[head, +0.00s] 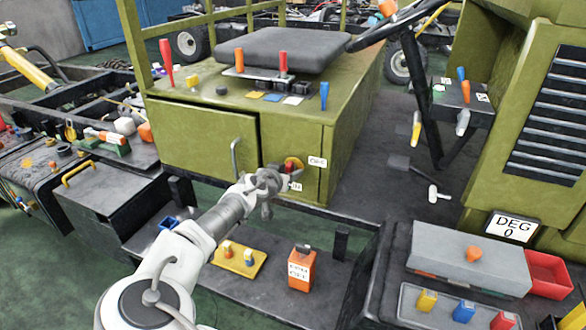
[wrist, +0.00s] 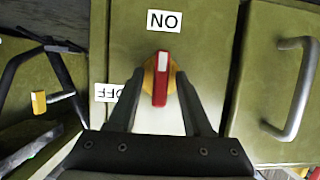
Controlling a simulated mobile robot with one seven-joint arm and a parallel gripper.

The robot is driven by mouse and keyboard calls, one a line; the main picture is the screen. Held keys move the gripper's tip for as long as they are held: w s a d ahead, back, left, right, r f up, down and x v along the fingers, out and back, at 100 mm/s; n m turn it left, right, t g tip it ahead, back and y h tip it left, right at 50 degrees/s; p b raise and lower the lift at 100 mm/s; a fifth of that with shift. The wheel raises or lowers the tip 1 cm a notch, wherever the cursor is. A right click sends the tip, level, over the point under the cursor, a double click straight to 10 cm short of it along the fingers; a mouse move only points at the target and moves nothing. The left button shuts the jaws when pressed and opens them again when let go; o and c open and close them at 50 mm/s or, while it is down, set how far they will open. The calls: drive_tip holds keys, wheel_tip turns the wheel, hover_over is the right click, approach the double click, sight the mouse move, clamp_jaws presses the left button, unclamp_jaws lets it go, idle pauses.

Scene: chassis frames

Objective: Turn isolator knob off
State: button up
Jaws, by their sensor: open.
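The isolator knob (wrist: 161,80) is a red bar with a white tip on a yellow base, on the green cabinet's front. In the wrist view its white tip points at the ON label (wrist: 164,20); the OFF label (wrist: 112,92) lies to its left, partly hidden by a finger. Both labels look upside down there. My gripper (wrist: 160,86) is open, with one finger on each side of the knob; I cannot tell whether they touch it. In the head view the knob (head: 289,167) shows just beyond my gripper (head: 277,179), with the OFF label (head: 317,162) to its right.
A cabinet door handle (head: 235,158) stands out left of the knob. Several levers and a grey seat (head: 282,50) are on the cabinet top. An orange box (head: 301,268) and a yellow block with small knobs (head: 238,257) sit on the lower tray.

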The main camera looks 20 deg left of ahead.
idle(0.3)
clamp_jaws()
drive_tip(key=shift+f, duration=0.1)
idle(0.4)
drive_tip(key=n+h+b, duration=0.2)
drive_tip(key=shift+a+n, duration=0.15)
drive_tip(key=shift+n, duration=0.25)
drive_tip(key=n+h+b, duration=0.1)
drive_tip(key=n, duration=0.2)
drive_tip(key=shift+a+f+t+h+b, duration=0.1)
drive_tip(key=shift+t+h+b, duration=0.2)
drive_tip(key=shift+h+b, duration=0.1)
drive_tip(key=n+h, duration=0.1)
drive_tip(key=n, duration=0.2)
drive_tip(key=shift+n+t+h+b, duration=0.3)
drive_tip(key=shift+h, duration=0.1)
drive_tip(key=n+t+h, duration=0.1)
drive_tip(key=n, duration=0.3)
drive_tip(key=shift+f, duration=0.1)
